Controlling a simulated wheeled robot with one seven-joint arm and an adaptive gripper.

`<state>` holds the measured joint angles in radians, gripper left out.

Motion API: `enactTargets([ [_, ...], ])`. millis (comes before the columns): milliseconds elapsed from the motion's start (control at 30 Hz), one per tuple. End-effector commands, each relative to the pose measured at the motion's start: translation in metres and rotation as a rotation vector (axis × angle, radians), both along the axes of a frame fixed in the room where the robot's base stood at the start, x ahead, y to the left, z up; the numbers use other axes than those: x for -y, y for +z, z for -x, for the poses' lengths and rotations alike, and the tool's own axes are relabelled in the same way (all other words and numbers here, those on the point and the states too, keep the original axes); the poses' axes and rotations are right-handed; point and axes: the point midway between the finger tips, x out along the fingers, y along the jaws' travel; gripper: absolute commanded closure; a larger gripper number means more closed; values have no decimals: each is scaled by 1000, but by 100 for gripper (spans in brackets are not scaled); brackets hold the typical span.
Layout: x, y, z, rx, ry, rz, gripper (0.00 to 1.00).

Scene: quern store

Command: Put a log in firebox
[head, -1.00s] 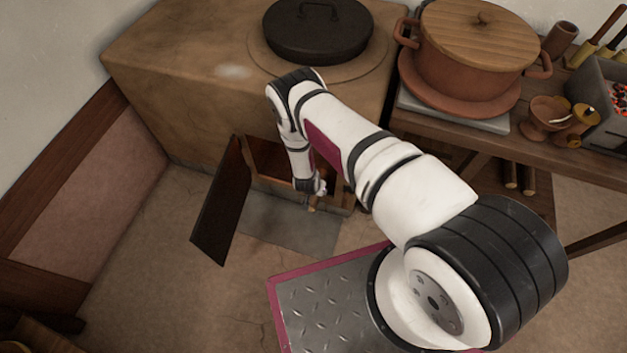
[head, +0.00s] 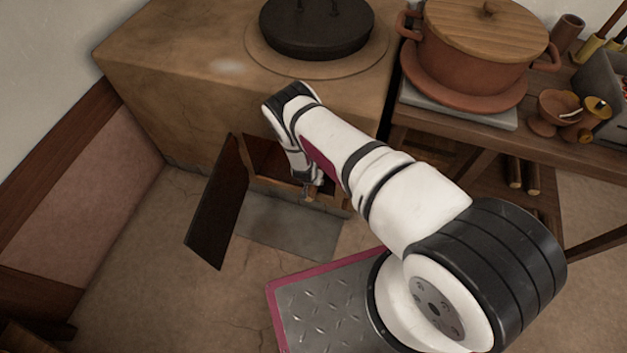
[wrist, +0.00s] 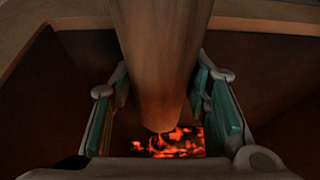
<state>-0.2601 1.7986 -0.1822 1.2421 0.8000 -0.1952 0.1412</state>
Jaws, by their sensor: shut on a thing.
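In the wrist view a brown log (wrist: 162,60) lies between the two finger pads of my gripper (wrist: 163,105), which is shut on it. Beyond the log's end, glowing embers (wrist: 180,143) show on the firebox floor. In the head view my gripper (head: 312,188) is at the mouth of the firebox (head: 265,155), low in the front of the clay stove (head: 190,75). The dark firebox door (head: 217,205) stands open to the left. My arm hides part of the opening, and only a bit of the log shows there.
A black lidded pot (head: 315,28) sits on the stove top. A wooden table (head: 440,120) at right bears a lidded clay pot (head: 470,55) and small bowls. More logs (head: 515,173) lie on its lower shelf. A grey slab (head: 290,228) lies before the firebox.

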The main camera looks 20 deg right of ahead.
Motion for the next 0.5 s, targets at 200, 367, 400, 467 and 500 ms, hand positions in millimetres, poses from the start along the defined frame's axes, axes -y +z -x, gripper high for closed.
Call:
enactTargets([
  [200,0,-3,0,-1,0,-1,41],
  [367,0,-3,0,-1,0,-1,37],
  [400,0,-3,0,-1,0,-1,37],
  [467,0,-3,0,-1,0,-1,37],
  [500,0,-3,0,-1,0,-1,37],
])
